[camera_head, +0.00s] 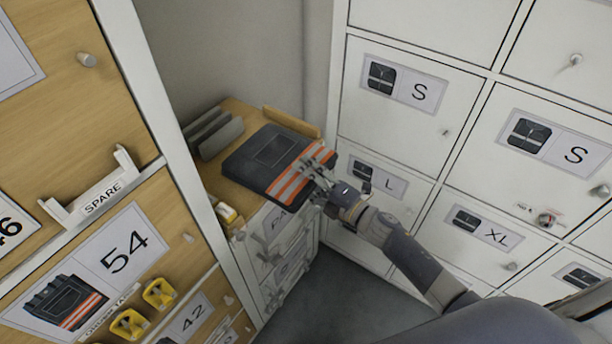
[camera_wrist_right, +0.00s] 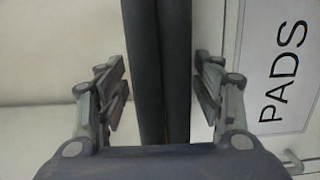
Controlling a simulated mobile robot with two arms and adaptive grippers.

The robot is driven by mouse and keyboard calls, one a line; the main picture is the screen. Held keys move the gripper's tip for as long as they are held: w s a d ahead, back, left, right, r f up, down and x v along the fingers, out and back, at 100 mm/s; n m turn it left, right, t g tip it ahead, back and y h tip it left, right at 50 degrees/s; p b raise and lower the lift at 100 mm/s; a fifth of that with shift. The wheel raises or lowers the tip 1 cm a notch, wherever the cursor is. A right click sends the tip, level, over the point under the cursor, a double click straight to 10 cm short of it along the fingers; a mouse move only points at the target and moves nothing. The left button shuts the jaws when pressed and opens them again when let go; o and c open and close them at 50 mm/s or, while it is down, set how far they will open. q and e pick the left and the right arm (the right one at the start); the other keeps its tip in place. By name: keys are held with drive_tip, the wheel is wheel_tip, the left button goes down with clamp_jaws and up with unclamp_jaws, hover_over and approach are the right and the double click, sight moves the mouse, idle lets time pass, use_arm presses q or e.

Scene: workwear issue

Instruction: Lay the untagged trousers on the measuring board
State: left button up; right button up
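Folded dark trousers (camera_head: 262,158) with orange and pale stripes lie level at the wooden top (camera_head: 236,114) of a low white cabinet, which could be the measuring board. No tag shows on them. My right gripper (camera_head: 318,170) is at their striped right edge. In the right wrist view the dark folded edge (camera_wrist_right: 147,75) of the trousers runs between the two fingers of my right gripper (camera_wrist_right: 162,90). The fingers are close to both sides, but whether they press on the cloth is unclear. The trousers hide much of the wooden top. My left gripper is out of view.
A grey slotted block (camera_head: 214,133) and a wooden strip (camera_head: 292,122) stand on the cabinet top. White lockers (camera_head: 405,125) are close on the right, wooden lockers (camera_head: 75,165) on the left. A PADS label (camera_wrist_right: 285,70) marks a drawer. Grey floor (camera_head: 330,300) is clear.

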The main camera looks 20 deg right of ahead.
drive_tip(key=shift+r, duration=0.1)
drive_tip(key=b+v, duration=0.1)
drive_tip(key=v, duration=1.1)
